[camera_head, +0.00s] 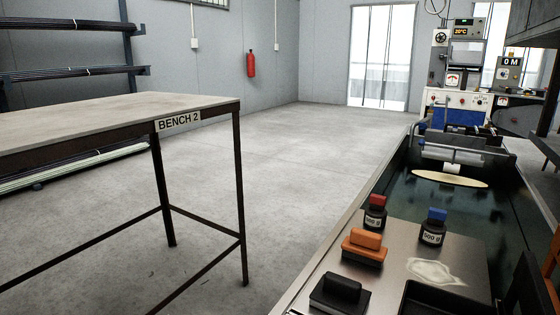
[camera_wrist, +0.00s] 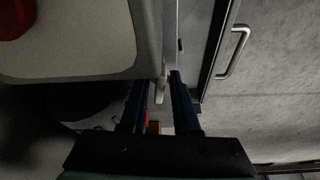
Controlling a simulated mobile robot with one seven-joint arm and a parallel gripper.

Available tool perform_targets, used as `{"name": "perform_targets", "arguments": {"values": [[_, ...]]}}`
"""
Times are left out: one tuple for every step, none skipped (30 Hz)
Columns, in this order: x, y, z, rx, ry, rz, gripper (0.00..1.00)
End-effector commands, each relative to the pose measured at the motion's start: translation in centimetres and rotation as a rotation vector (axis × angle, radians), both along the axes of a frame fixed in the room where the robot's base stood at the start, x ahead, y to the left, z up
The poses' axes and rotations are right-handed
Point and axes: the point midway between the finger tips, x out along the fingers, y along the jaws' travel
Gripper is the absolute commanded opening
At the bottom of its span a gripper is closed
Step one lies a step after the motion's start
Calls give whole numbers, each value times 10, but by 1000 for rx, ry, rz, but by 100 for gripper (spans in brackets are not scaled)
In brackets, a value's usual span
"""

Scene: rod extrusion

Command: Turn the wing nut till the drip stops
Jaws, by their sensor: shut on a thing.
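In the wrist view, the two dark blue fingers of my gripper (camera_wrist: 162,82) point up the picture with a narrow gap between them. A small pale metal piece, which looks like the wing nut (camera_wrist: 160,90), sits between the fingertips and is gripped there. The fingers and shadow hide most of it. It is beside the edge of a pale panel (camera_wrist: 90,45). No drip can be made out in either view. My gripper and the wing nut do not show in the head view.
In the head view, a long trough (camera_head: 400,187) with dark water runs along the right. Bench 2 (camera_head: 90,115) stands left; open floor lies between.

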Motion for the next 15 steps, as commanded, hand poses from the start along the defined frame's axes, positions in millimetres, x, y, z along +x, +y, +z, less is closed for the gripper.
{"name": "perform_targets", "arguments": {"values": [[0,0,0,-1,1,-1,0],[0,0,0,-1,0,-4,0],[0,0,1,1,1,-17,0],[0,0,1,1,1,-33,0],[-1,1,2,1,1,-51,0],[0,1,2,0,0,-80,0],[0,1,2,0,0,-101,0],[0,0,2,0,0,-121,0],[0,0,2,0,0,-145,0],[0,0,2,0,0,-157,0],[0,0,1,0,0,-167,0],[0,0,1,0,0,-176,0],[0,0,1,-1,-1,-178,0],[0,0,0,-1,-1,-178,0],[0,0,0,-1,-1,-178,0]]}}
